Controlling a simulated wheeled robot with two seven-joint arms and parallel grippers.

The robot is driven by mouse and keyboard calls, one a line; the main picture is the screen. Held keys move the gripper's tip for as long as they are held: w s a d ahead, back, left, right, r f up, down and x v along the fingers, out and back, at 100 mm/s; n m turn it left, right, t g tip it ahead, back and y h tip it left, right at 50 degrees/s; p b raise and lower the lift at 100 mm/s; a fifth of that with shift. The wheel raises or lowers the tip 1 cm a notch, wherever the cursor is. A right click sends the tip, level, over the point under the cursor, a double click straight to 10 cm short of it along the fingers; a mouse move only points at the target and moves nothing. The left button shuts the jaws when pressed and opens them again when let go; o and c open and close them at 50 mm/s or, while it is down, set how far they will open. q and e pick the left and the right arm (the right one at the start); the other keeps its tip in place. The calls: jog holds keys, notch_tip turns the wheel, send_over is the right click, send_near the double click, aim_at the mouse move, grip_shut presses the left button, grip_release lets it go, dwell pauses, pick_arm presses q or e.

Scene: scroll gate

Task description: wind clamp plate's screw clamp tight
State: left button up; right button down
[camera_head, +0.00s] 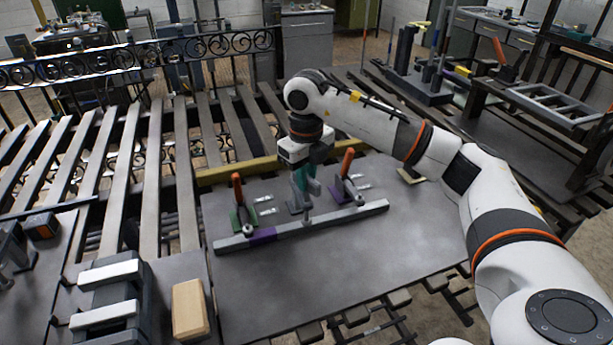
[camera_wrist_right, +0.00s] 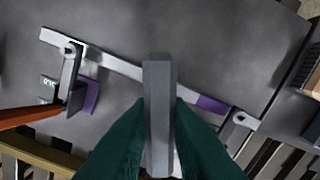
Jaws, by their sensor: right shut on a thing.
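My right gripper (camera_head: 307,180) points down over the middle of the grey steel plate (camera_head: 350,262), between two clamps with orange handles. Its green fingers are shut on a grey bar (camera_wrist_right: 159,110), which I take to be the screw clamp's handle. The middle screw clamp (camera_head: 297,199) stands behind the long flat bar (camera_head: 330,217) and is partly hidden by the fingers. The left clamp (camera_head: 239,206) has a green base; the right clamp (camera_head: 345,177) has a purple base. I cannot tell how tight the screw is. My left gripper is not in view.
A purple patch (camera_head: 262,235) marks the flat bar. A yellow beam (camera_head: 235,171) runs behind the clamps. A tan block (camera_head: 189,310) and a grey fixture (camera_head: 108,305) stand at the front left. The plate's front half is clear.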

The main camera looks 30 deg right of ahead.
jog(key=shift+w+r, duration=0.15)
jog(key=shift+r, duration=0.15)
jog(key=c, duration=1.5)
grip_release()
jog(key=shift+o, duration=0.7)
jog(key=shift+f, duration=0.15)
notch_tip(320, 180, up, 12)
